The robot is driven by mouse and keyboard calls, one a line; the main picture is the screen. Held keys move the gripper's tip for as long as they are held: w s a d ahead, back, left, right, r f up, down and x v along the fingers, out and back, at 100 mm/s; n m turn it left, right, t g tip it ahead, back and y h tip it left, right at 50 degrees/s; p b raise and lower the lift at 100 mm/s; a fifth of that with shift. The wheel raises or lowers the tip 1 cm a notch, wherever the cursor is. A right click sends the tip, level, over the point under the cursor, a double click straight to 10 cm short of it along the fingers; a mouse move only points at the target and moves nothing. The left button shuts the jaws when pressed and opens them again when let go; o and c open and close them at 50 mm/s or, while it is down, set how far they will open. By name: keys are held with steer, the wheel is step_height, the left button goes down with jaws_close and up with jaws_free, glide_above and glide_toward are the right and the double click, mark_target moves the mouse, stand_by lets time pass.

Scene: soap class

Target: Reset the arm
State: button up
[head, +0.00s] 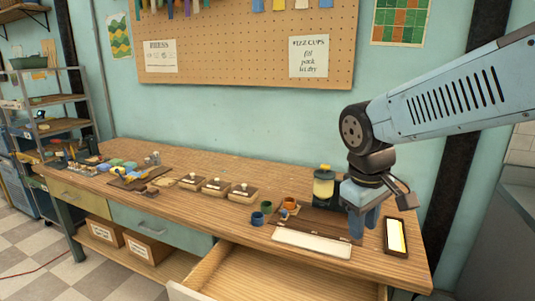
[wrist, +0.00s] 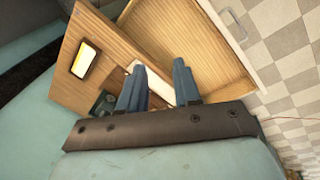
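My gripper (head: 363,232) hangs from my blue arm, over the right end of the wooden workbench (head: 225,168). Its blue fingers point down and are spread apart. In the wrist view my gripper (wrist: 158,66) shows two separate fingers with nothing held between them. Below the fingers in that view are the bench top and the open drawer (wrist: 200,45). In the head view the fingers overlap the area between a white strip (head: 312,243) and a dark-framed tray (head: 397,240). I cannot tell their exact height above the bench.
The open drawer (head: 275,275) juts from the bench front and looks empty. A black and yellow container (head: 323,187) stands left of my gripper. A blue cup (head: 257,219), a green cup (head: 266,206) and an orange cup (head: 290,203) are nearby. A pegboard (head: 245,50) hangs behind.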

steer(key=s+d+r+m+t+y, duration=0.1)
steer(key=s+d+r+m+t, duration=0.3)
steer(key=r+m, duration=0.1)
steer(key=shift+d+r+m, duration=0.25)
steer(key=shift+r+m, duration=0.15)
steer(key=shift+m, duration=0.2)
